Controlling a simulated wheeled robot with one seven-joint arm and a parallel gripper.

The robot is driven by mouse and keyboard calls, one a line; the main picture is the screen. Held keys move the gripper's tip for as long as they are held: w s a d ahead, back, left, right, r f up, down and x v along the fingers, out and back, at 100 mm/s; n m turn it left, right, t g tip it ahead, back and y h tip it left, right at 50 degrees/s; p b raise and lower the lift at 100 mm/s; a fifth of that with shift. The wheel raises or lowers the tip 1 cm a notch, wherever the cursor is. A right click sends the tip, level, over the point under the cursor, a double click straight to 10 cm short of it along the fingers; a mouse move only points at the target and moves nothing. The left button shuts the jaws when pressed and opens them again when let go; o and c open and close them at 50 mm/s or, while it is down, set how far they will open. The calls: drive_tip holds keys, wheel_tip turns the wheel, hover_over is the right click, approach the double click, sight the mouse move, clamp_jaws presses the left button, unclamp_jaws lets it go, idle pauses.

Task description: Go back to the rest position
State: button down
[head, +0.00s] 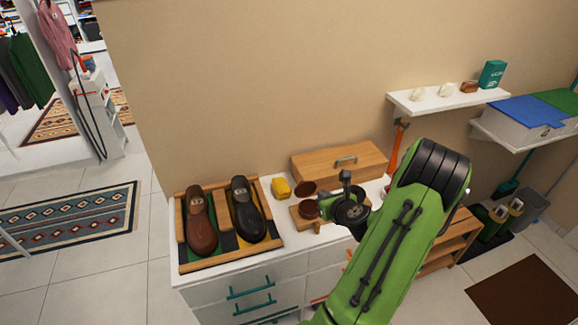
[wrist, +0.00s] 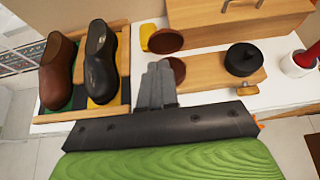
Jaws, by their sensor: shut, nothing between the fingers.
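My gripper (wrist: 157,75) shows in the wrist view with its grey fingers together and nothing between them. It is above the front of the white dresser top (head: 220,262), near a wooden board (wrist: 212,72). In the head view my green arm reaches in from the lower right, and its end partly covers the board. A brown disc (wrist: 179,70) lies at the board's left end, just right of the fingers in the wrist view. A second brown disc (wrist: 166,41) leans beside a yellow block (wrist: 147,36). A round black tin (wrist: 243,59) stands on the board.
A brown shoe (head: 201,222) and a black shoe (head: 246,212) lie in a wooden tray (head: 181,222) left of my gripper. A wooden box (head: 330,165) stands behind. A white shelf (head: 402,102) juts from the wall at upper right.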

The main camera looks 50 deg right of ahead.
drive_tip(key=w+a+r+n+g+y+b, duration=0.1)
drive_tip(key=w+a+r+n+y, duration=0.3)
drive_tip(key=a+n, duration=0.7)
drive_tip(key=w+a+r+n+g+y+b, duration=0.15)
drive_tip(key=w+a+r+n, duration=0.3)
drive_tip(key=a+n, duration=0.6)
drive_tip(key=s+a+r+n+g, duration=0.2)
drive_tip(key=s+a+r+n, duration=0.15)
drive_tip(key=a+n, duration=0.6)
drive_tip(key=s+a+r+n, duration=0.1)
drive_tip(key=s+a+n, duration=0.2)
drive_tip(key=s+n, duration=0.2)
drive_tip(key=s+a+r+n, duration=0.2)
drive_tip(key=s+a+n, duration=0.1)
drive_tip(key=s+n, duration=0.3)
drive_tip(key=s, duration=0.2)
drive_tip(key=shift+s+a+b, duration=0.3)
drive_tip(key=shift+a+b, duration=0.05)
